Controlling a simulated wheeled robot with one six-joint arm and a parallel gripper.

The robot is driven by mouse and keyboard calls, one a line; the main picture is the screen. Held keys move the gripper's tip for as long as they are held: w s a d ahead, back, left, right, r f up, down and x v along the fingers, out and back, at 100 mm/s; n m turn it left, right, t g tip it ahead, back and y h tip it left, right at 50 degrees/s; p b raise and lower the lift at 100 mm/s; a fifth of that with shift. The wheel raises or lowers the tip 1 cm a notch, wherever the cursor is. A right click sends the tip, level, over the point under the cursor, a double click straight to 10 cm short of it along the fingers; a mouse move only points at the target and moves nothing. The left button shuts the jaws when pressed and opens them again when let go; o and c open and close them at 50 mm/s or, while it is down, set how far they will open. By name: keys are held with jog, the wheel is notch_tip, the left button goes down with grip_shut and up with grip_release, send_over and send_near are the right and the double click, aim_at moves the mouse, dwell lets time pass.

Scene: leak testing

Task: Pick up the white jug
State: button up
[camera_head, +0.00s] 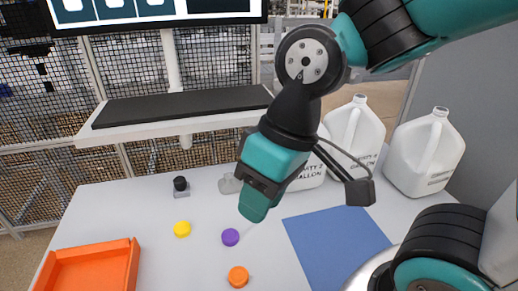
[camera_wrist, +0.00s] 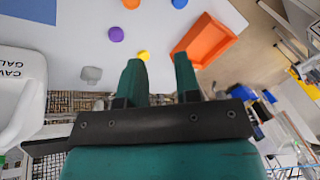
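Several white jugs with handles stand at the back right of the table. One jug (camera_head: 421,156) is at the far right, another (camera_head: 367,140) is left of it. A third jug (camera_head: 311,174) is partly hidden behind my arm. Part of a white jug (camera_wrist: 18,97) also shows at the left edge of the wrist view. My gripper (camera_head: 254,199) hangs above the table, left of the jugs and apart from them. In the wrist view its two fingers (camera_wrist: 160,75) are spread with nothing visible between them.
A blue mat (camera_head: 335,245) lies in front of the jugs. Yellow (camera_head: 182,229), purple (camera_head: 230,237) and orange (camera_head: 238,277) caps lie on the table. An orange tray (camera_head: 124,270) is at left. A black knob (camera_head: 180,184) and shelf (camera_head: 180,106) stand behind.

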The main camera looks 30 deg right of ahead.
jog(key=w+d+r+m+t+h+p, duration=0.2)
jog(key=w+d+r+m+h+p, duration=0.15)
jog(key=w+d+m, duration=0.4)
jog(key=w+d+r+m+t+h+p, duration=0.1)
jog(key=w+d+r+m+h+p, duration=0.25)
jog(key=w+d+m, duration=0.4)
jog(key=shift+m, duration=0.3)
jog(key=shift+w+d+r+p+x, duration=0.15)
jog(key=shift+p+x, duration=0.55)
jog(key=shift+x, duration=2.35)
jog(key=shift+w+d+p+x, duration=0.1)
jog(key=shift+p+x, duration=0.65)
jog(key=shift+x, duration=2.3)
jog(key=shift+w+d+r+p+x, duration=0.15)
jog(key=shift+p+x, duration=0.55)
jog(key=shift+x, duration=2.35)
jog(key=shift+a+f, duration=0.1)
jog(key=shift+c, duration=0.4)
jog(key=c, duration=0.3)
